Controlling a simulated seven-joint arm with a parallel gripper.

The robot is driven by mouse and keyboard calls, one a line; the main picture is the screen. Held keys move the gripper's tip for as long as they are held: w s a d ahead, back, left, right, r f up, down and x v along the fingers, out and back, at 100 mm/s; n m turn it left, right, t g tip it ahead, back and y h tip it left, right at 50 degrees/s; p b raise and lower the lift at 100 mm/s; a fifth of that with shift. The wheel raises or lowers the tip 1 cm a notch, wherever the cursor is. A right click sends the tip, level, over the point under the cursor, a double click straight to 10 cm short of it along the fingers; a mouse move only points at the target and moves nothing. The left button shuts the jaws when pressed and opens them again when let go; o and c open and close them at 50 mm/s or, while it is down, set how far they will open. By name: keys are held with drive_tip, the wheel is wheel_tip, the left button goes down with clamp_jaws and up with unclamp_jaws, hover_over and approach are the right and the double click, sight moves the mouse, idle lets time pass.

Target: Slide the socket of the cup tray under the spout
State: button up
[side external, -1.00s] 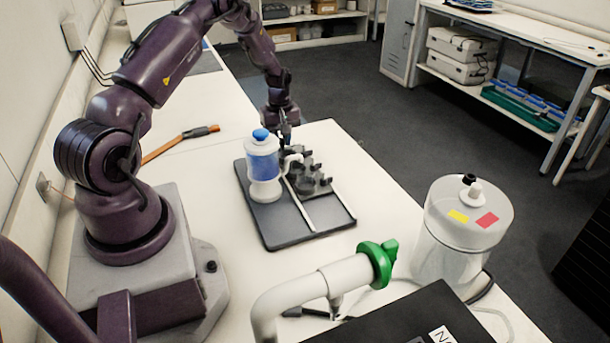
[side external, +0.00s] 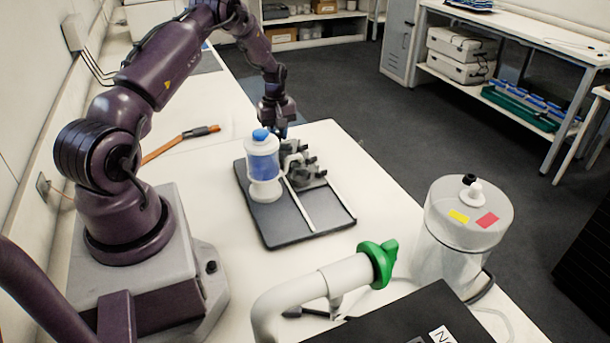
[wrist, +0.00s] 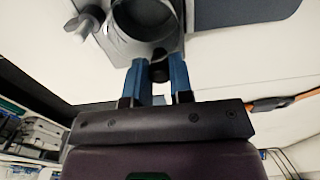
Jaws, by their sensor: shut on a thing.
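The cup tray (side external: 310,176) is a dark grey piece with several sockets and small prongs, lying between the pale rails of a black base plate (side external: 280,226). A white dispenser with blue liquid and a blue cap (side external: 262,165) stands on the plate, left of the tray. Its spout is hard to make out against the tray, so I cannot tell which socket is under it. My gripper (side external: 279,132) is at the tray's far end. In the wrist view its blue fingers (wrist: 161,78) are shut on a dark knob (wrist: 160,71) beside a round socket (wrist: 145,12).
A white pipe with a green collar (side external: 377,264) and a clear lidded vessel (side external: 463,232) stand in front. An orange-handled tool (side external: 183,140) lies left of the plate. The rails are bare in front of the tray.

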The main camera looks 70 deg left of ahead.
sight(284, 143)
drive_tip(key=o, duration=0.5)
drive_tip(key=shift+d, duration=0.1)
drive_tip(key=shift+s+d, duration=0.1)
drive_tip(key=shift+d, duration=2.8)
drive_tip(key=shift+r, duration=0.1)
drive_tip(key=shift+r, duration=2.2)
drive_tip(key=shift+r, duration=0.1)
